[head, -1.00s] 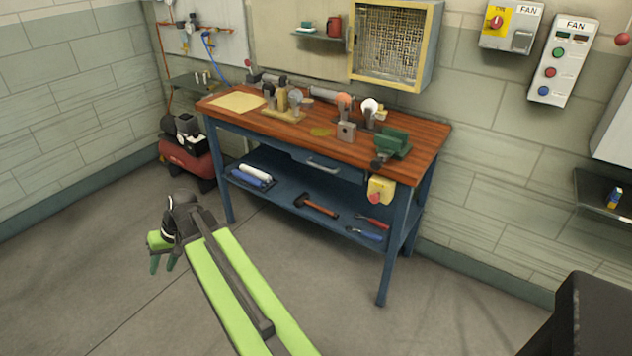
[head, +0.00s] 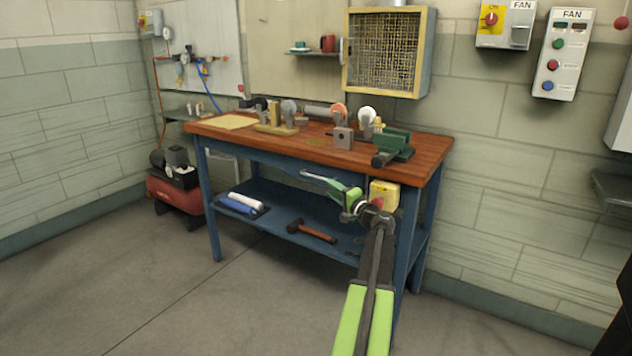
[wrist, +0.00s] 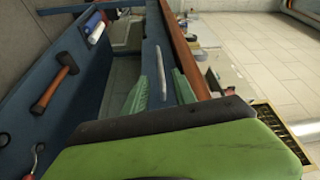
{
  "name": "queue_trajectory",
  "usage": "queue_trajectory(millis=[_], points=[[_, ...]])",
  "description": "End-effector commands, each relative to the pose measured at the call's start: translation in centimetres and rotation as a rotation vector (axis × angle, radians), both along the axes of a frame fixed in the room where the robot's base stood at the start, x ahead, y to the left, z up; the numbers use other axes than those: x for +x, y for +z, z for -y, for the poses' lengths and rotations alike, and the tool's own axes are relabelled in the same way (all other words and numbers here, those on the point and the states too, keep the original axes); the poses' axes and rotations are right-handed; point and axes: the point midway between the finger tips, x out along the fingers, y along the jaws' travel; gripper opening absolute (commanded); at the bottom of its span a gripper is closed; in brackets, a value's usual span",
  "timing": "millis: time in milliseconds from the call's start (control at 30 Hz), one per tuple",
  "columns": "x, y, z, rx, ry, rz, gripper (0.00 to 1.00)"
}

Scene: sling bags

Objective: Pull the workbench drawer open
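The workbench (head: 420,158) has a brown wooden top and a blue frame. Its blue drawer front (head: 275,162) sits under the top and looks closed. The pale metal drawer handle (head: 313,177) shows in the head view and also in the wrist view (wrist: 184,87). My gripper (head: 335,189) reaches toward the drawer front at the handle's right end.
A yellow box with a red button (head: 384,194) hangs close to my gripper on the bench. A green vise (head: 395,145) stands above on the top. The lower shelf holds a hammer (head: 312,232). Open floor (head: 200,300) lies in front and left.

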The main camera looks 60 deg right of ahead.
Motion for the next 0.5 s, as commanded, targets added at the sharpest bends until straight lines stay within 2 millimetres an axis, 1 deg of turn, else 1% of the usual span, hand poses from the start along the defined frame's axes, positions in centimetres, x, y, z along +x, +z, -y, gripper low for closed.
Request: queue_trajectory(millis=[33, 300, 400, 500], points=[[1.1, 0.2, 0.5, 0.0, 0.002, 0.0, 0.33], [7.0, 0.6, 3.0, 0.0, 0.004, -0.001, 0.33], [8.5, 0.7, 3.5, -0.001, 0.004, -0.001, 0.33], [9.6, 0.8, 3.9, -0.001, 0.004, -0.001, 0.33]])
